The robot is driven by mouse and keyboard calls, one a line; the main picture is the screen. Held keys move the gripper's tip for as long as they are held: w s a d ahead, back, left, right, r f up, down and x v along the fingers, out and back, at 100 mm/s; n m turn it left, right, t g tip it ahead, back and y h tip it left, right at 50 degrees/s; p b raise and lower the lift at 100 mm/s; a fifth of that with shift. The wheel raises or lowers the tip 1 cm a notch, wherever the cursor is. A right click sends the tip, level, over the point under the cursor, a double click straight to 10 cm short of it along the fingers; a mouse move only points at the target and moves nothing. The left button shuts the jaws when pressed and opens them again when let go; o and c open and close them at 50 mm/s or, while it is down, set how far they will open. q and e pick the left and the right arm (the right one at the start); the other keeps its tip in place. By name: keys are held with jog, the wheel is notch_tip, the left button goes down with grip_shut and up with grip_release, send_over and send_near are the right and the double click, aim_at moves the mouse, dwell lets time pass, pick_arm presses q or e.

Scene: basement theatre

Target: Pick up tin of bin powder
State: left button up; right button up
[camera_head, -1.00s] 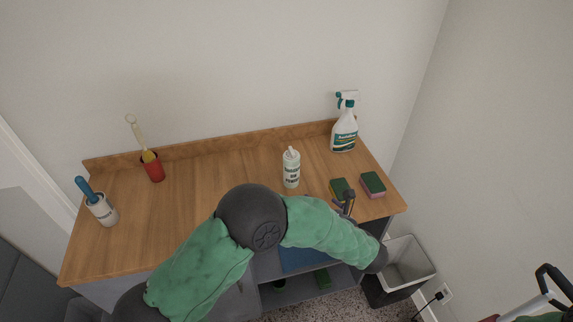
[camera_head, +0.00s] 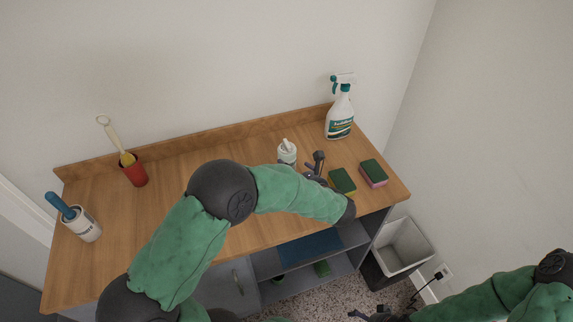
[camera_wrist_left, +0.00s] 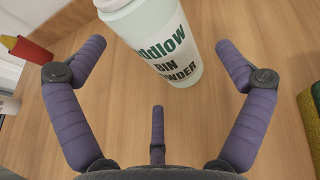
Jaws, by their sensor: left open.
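The tin of bin powder (camera_head: 287,155) is a white bottle-shaped container with a pale top, upright on the wooden counter; my left arm and gripper partly hide its lower part. In the left wrist view the tin (camera_wrist_left: 172,50) shows its "BIN POWDER" label, its base lying just ahead of the space between the spread fingers. My left gripper (camera_head: 314,170) is open and empty, close to the right of the tin in the head view. My right gripper (camera_head: 372,314) is low at the bottom edge, too small to judge.
Two sponges (camera_head: 342,182) (camera_head: 374,173) lie right of the left gripper. A spray bottle (camera_head: 340,118) stands behind. A red cup with a brush (camera_head: 134,172) and a white pot with a blue handle (camera_head: 82,224) stand left. A waste bin (camera_head: 404,246) is on the floor.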

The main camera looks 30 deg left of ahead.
pick_arm(q)
jog(key=b+x, duration=0.1)
jog(key=x, duration=0.3)
jog(key=shift+s+a+b, duration=0.1)
jog(key=shift+b, duration=0.3)
jog(key=shift+w+a+f, duration=0.1)
jog(key=shift+w+a, duration=0.2)
jog(key=shift+a, duration=0.15)
jog(key=c, duration=1.3)
